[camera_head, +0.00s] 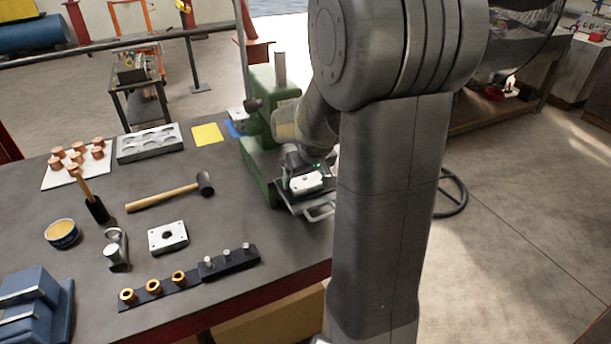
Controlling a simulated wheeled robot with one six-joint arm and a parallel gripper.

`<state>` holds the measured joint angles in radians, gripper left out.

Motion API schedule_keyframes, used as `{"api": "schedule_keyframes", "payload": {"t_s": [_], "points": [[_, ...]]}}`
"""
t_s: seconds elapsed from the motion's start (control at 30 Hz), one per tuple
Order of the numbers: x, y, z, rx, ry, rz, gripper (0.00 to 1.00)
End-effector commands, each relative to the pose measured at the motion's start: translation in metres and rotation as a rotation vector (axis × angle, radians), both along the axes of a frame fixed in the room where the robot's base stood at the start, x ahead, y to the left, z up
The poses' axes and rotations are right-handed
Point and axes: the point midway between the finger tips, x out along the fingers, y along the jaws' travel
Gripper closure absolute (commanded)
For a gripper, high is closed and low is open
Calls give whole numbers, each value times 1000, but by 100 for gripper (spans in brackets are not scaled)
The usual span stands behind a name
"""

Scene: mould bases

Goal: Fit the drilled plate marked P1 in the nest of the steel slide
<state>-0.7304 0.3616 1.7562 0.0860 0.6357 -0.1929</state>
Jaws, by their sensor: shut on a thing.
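A pale drilled plate (307,184) is at the steel slide (322,209), in front of the green press (262,165). My gripper (303,168) reaches down from behind my arm and is shut on this plate. I cannot tell whether the plate touches the nest or is held just above it. Its marking is too small to read. A second drilled plate (168,237), with a large centre hole, lies flat on the bench at the front middle. My arm hides the right side of the slide and part of the press.
A mallet (165,197) lies on the dark bench (226,222). Near the front edge are a black block with pins (229,263) and a strip with copper rings (153,288). A grey tray with round pockets (150,143), a tin (62,233) and a blue vice (35,307) stand left.

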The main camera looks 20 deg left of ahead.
Motion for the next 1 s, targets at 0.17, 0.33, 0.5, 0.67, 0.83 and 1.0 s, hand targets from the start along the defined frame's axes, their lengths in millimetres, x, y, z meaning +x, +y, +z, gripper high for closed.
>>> {"api": "schedule_keyframes", "payload": {"t_s": [0.17,0.33,0.5,0.67,0.83,1.0], "points": [[0,0,-2,1,-1,0,15],[0,0,-2,-1,1,0,0],[-1,0,-3,-1,2,0,0],[-1,-1,-3,-3,5,1,0],[-3,-4,8,0,1,0,0],[-10,-12,36,3,-2,-1,0]]}}
